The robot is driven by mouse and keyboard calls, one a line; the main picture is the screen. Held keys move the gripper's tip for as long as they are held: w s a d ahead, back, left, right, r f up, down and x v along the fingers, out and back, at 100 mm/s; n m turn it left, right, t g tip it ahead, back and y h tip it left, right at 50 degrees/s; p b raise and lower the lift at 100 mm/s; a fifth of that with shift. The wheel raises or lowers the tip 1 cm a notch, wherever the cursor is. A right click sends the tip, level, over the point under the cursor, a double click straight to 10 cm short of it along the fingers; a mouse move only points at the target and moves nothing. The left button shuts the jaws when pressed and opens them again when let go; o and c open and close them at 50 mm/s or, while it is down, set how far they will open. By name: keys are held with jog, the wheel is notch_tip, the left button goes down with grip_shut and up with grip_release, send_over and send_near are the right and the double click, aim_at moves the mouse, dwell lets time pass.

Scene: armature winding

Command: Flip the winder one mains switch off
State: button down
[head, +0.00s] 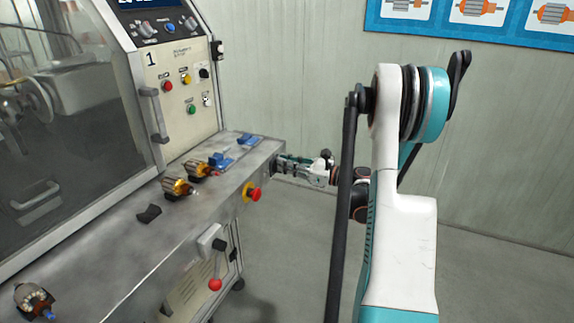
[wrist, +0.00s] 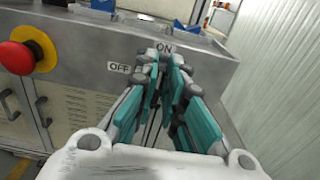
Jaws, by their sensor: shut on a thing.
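Winder one (head: 185,75) is the machine on the left in the head view, with a "1" on its panel. My gripper (head: 282,163) is at the right end of its grey bench front. In the wrist view my gripper (wrist: 163,68) has its teal fingers closed together against that front, by an "ON" label (wrist: 164,47) above and an "OFF" label (wrist: 119,68) to the left. The fingers are shut on the mains switch between these labels. The fingers hide the switch, so its position cannot be told.
A red emergency button (head: 254,194) on yellow is left of my gripper. Armatures (head: 178,187) and blue holders (head: 222,160) lie on the bench top. The floor right of the bench is clear.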

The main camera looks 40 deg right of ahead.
jog(key=shift+n, duration=0.3)
jog(key=n, duration=0.5)
jog(key=a+n, duration=0.1)
jog(key=n, duration=0.2)
jog(key=shift+s+a+f+b, duration=0.1)
jog(key=shift+s+f+b, duration=0.15)
jog(key=shift+f+b, duration=0.1)
jog(key=n, duration=0.4)
jog(key=shift+s+a+f+n, duration=0.15)
jog(key=shift+f+n, duration=0.1)
jog(key=shift+n, duration=0.15)
jog(key=shift+a+f+n, duration=0.1)
jog(key=shift+f+n, duration=0.1)
jog(key=shift+n, duration=0.9)
jog(key=shift+f+n, duration=0.15)
jog(key=shift+n, duration=0.95)
jog(key=c, duration=1.7)
grip_release()
